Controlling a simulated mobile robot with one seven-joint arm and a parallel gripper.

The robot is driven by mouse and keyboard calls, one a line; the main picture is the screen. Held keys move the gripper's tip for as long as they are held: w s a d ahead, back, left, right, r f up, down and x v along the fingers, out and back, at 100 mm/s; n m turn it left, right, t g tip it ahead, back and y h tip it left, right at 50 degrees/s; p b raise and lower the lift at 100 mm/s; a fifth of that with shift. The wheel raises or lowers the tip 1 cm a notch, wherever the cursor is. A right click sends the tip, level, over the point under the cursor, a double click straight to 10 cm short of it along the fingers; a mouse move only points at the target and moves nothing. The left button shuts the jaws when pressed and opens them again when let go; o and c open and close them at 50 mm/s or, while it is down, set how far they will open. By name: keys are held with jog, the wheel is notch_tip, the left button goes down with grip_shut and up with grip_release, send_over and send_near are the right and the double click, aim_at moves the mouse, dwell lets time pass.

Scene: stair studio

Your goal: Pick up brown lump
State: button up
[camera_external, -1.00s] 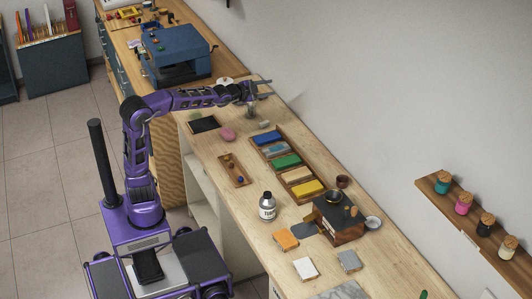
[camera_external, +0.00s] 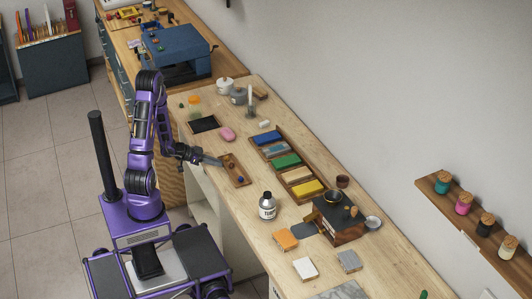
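A small wooden tray (camera_external: 246,183) lies near the left edge of the long workbench and holds several tiny lumps. One looks brown (camera_external: 232,168), and a blue one (camera_external: 241,180) sits near the tray's front end. They are too small to make out clearly. My gripper (camera_external: 219,162) is low over the bench edge, with its grey fingers pointing right at the tray's back end. The fingers overlap that end in the picture, so I cannot tell whether they touch a lump or how wide they are apart.
A pink lump (camera_external: 227,133) and a black pad (camera_external: 204,124) lie behind the tray. A long wooden rack (camera_external: 281,151) of coloured blocks stands to its right. Several pots and a candle-like stick (camera_external: 250,102) stand at the back.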

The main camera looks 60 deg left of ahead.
aim_at(227, 168)
jog(key=shift+d+r+t, duration=0.3)
jog(key=shift+d+r, duration=0.55)
jog(key=shift+r, duration=0.05)
jog(key=shift+w+a+f+b, duration=0.4)
jog(key=shift+w+f+b, duration=0.35)
jog(key=shift+b, duration=0.3)
jog(key=shift+w+d+b, duration=0.15)
jog(key=shift+d+b, duration=0.15)
jog(key=shift+b, duration=0.1)
jog(key=shift+x, duration=1.3)
jog(key=shift+a+r, duration=0.1)
jog(key=shift+r, duration=0.05)
jog(key=shift+c, duration=0.2)
grip_shut()
